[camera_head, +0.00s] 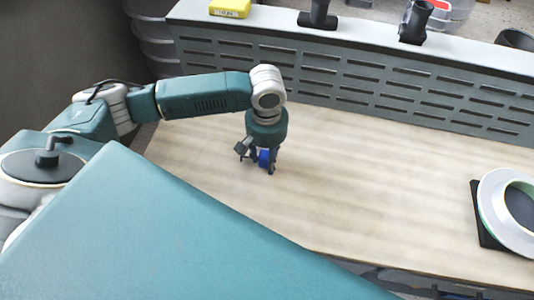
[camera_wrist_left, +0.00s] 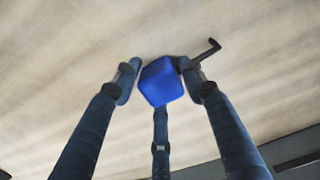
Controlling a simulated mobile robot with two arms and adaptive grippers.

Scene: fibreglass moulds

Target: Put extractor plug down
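The extractor plug (camera_wrist_left: 162,84) is a blue, block-like piece in the left wrist view, and a thin black hooked part sticks out beside it to the upper right. The plug also shows as a small blue patch in the head view (camera_head: 264,158). My left gripper (camera_head: 261,158) points down over the wooden worktop (camera_head: 370,185). In the left wrist view its fingers (camera_wrist_left: 160,82) close around the plug from both sides, with a third finger below. The plug is at or just above the worktop; I cannot tell whether it touches. My right gripper is not in view.
A slotted grey panel (camera_head: 350,85) runs along the back of the worktop. A white ring on a black base (camera_head: 495,210) stands at the far right. A yellow box (camera_head: 230,8) and dark fittings (camera_head: 318,15) stand on the ledge behind. The worktop's middle is clear.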

